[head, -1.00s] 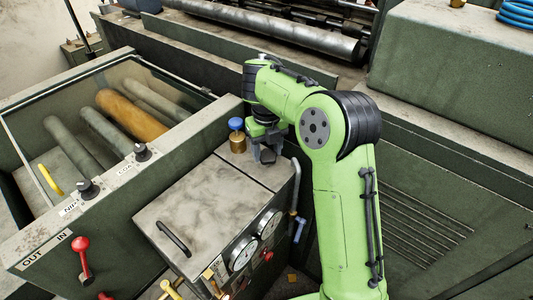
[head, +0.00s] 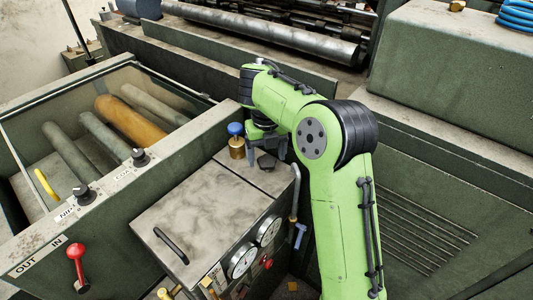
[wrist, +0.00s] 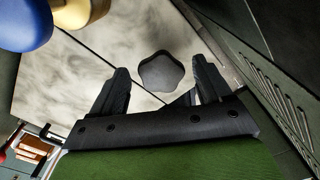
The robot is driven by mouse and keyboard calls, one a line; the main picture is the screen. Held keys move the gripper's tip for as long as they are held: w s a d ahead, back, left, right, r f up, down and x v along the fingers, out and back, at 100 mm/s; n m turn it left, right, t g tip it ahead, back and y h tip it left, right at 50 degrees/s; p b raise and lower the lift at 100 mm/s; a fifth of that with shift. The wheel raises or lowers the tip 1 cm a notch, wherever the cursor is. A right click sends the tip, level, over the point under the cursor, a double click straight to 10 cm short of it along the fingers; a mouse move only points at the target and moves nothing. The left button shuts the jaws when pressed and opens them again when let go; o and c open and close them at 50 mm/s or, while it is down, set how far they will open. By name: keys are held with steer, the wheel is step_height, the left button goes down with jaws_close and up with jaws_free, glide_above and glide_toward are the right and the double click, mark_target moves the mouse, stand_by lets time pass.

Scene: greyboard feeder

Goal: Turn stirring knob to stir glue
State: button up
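A dark, lobed knob (head: 266,162) sits on the grey top of the metal box (head: 185,215), near its back right corner. It also shows in the wrist view (wrist: 161,72), between and beyond my fingertips. My gripper (head: 267,148) is just above and behind the knob in the head view. In the wrist view, my gripper (wrist: 161,64) is open, with one finger on each side of the knob and visible gaps. I see no contact. How high the fingertips are above the box top is hard to tell.
A blue knob on a brass fitting (head: 236,140) stands close left of my gripper. Gauges (head: 242,256) and a pipe with a blue handle (head: 299,235) are on the box's front and right. A roller trough (head: 75,200) lies left, a green machine housing (head: 450,190) right.

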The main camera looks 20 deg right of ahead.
mark_target(266, 158)
step_height(266, 158, up, 16)
steer(key=p, duration=0.9)
steer(key=shift+f, duration=0.2)
